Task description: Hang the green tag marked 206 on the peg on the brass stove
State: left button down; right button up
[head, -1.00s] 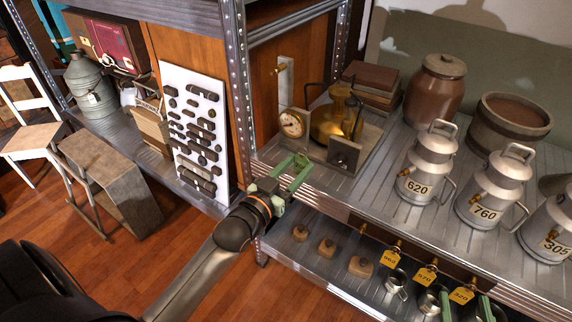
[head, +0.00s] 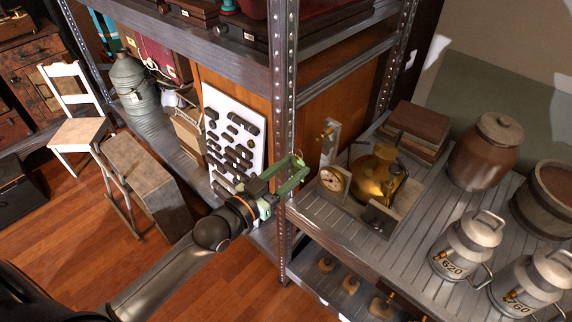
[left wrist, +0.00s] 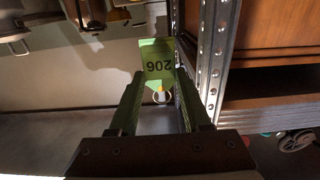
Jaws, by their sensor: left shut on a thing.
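The green tag marked 206 (left wrist: 157,62) is between the fingers of my left gripper (left wrist: 160,88), with its number upside down in the left wrist view. A small ring shows at the tag's near end. In the head view my left gripper (head: 294,176) is in front of the shelf post, left of the brass stove (head: 374,172); the tag cannot be made out there. A brass peg (head: 327,133) sticks out of a pale upright plate beside the stove, apart from the gripper. My right gripper is not in view.
A metal shelf post (head: 284,110) stands right by my left gripper. A round gauge (head: 332,180) stands beside the stove. Brown boxes (head: 418,130), a brown jar (head: 485,155) and milk cans (head: 467,245) share the shelf. A white board (head: 232,140) is behind the gripper.

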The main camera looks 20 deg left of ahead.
pick_arm(q)
jog(key=shift+w+d+f+b, duration=0.1)
jog(key=shift+w+d+b, duration=0.1)
jog(key=shift+w+b, duration=0.2)
jog(key=shift+f+b+x, duration=0.15)
jog(key=shift+b+x, duration=0.45)
jog(key=shift+x, duration=0.55)
jog(key=shift+f+b+x, duration=0.15)
jog(key=shift+b+x, duration=0.45)
jog(key=shift+x, duration=1.5)
jog(key=shift+f, duration=0.25)
jog(key=shift+c, duration=1.4)
grip_release()
